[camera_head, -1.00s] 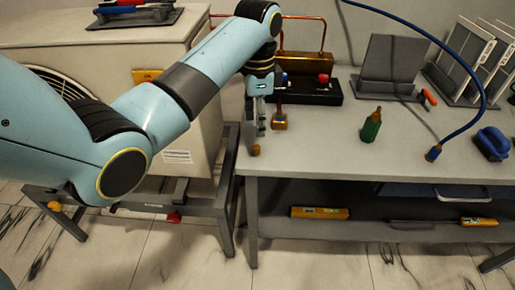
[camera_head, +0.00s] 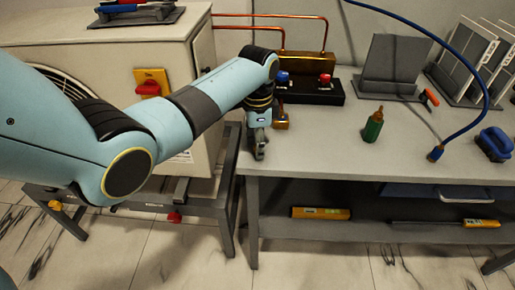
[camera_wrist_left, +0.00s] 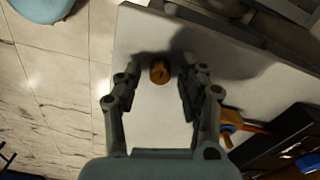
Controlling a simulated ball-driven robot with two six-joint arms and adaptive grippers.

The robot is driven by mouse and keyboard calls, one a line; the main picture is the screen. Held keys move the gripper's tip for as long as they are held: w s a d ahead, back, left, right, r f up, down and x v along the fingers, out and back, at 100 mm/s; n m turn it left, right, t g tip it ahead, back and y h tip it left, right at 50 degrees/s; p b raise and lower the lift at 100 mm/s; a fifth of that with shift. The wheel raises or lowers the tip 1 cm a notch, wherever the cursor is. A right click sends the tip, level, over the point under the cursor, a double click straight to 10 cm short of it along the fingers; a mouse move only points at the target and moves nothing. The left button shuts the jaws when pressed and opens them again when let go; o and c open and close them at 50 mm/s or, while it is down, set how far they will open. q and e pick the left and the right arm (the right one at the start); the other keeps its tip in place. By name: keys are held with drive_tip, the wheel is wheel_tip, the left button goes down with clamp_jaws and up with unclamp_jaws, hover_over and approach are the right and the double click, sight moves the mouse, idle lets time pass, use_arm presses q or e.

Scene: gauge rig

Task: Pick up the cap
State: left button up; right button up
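The cap is a small brass-coloured cylinder (camera_wrist_left: 159,72) on the grey table top, near the table's corner. In the left wrist view it stands between the two fingers of my left gripper (camera_wrist_left: 158,80), with a gap on either side. My left gripper is open and low over the table; it also shows in the head view (camera_head: 258,152), pointing down at the table's left end. In the head view the cap is hidden by the gripper. My right gripper is in neither view.
A brass fitting (camera_head: 281,122) stands just behind the left gripper. A black manifold (camera_head: 308,90) with blue and red knobs is behind it. The table's (camera_head: 320,150) left edge is close to the gripper.

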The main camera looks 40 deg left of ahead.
use_arm(q)
clamp_jaws()
drive_tip(key=shift+r, duration=0.15)
